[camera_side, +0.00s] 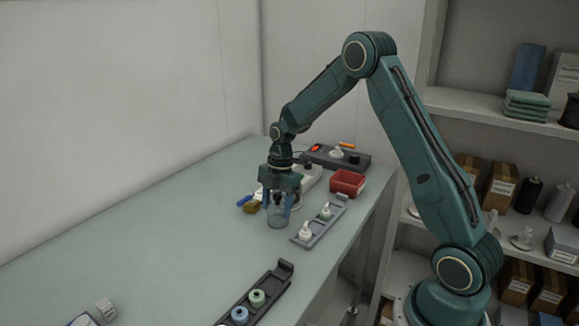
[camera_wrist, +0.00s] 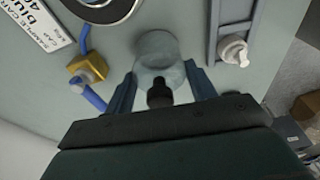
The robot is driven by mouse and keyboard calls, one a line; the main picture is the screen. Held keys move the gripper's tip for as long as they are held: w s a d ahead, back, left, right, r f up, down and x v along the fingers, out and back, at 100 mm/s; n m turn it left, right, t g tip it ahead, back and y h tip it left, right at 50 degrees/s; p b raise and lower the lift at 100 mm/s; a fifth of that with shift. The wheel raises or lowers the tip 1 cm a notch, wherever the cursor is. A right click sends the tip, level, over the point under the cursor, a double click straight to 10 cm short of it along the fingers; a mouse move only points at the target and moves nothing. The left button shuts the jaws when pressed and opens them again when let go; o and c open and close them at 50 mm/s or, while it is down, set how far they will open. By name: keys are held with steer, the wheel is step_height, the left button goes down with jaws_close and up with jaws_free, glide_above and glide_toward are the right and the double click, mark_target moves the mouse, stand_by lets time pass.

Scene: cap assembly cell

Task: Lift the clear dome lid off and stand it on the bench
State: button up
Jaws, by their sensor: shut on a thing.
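The clear dome lid (camera_side: 278,219) is at my gripper's fingertips in the side view, over the bench (camera_side: 185,215). In the wrist view the lid (camera_wrist: 157,50) is a see-through round shape with a dark knob (camera_wrist: 159,93) on top. My gripper (camera_side: 278,204) points down with its blue fingers on both sides of the lid, shut on it. It also shows in the wrist view (camera_wrist: 160,82). I cannot tell whether the lid's lower rim touches the bench. Nothing clear shows inside the lid.
A grey rail (camera_side: 318,229) with white caps lies close on the right. A red bin (camera_side: 347,182) and a dark control box (camera_side: 337,157) stand behind. A brass-coloured block (camera_wrist: 87,68) with a blue handle is left. A dark rack (camera_side: 258,293) lies in front.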

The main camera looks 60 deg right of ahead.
steer(key=shift+f, duration=0.15)
steer(key=o, duration=1.1)
steer(key=shift+o, duration=0.2)
steer(key=shift+r, duration=3.45)
steer(key=shift+r, duration=0.1)
